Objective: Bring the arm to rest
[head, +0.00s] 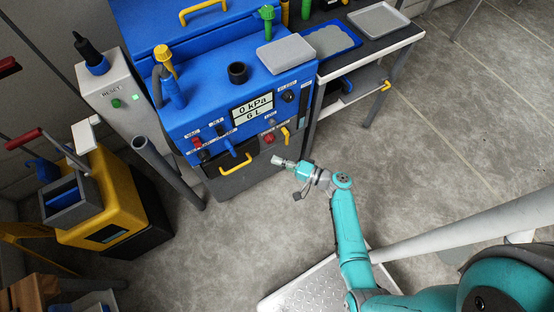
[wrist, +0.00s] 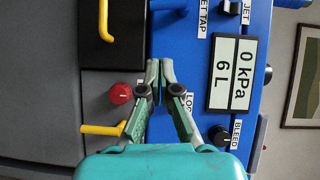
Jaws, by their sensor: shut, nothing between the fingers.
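My teal arm (head: 348,225) reaches up from the lower right in the head view. My gripper (head: 279,161) is at its end, in front of the blue machine (head: 215,110). In the wrist view my gripper (wrist: 165,64) points at the machine's front panel, its fingertips close together with nothing held between them. The panel's display (wrist: 232,75) reads 0 kPa and 6 L. A red knob (wrist: 121,93) and a yellow lever (wrist: 103,129) are left of the fingers. Whether the fingers touch the panel cannot be told.
A yellow cart (head: 90,205) and a grey post (head: 165,172) stand left of the machine. A side table (head: 395,45) with trays stands at the right. A ridged metal plate (head: 310,287) is on the floor below my arm. The floor at right (head: 450,130) is clear.

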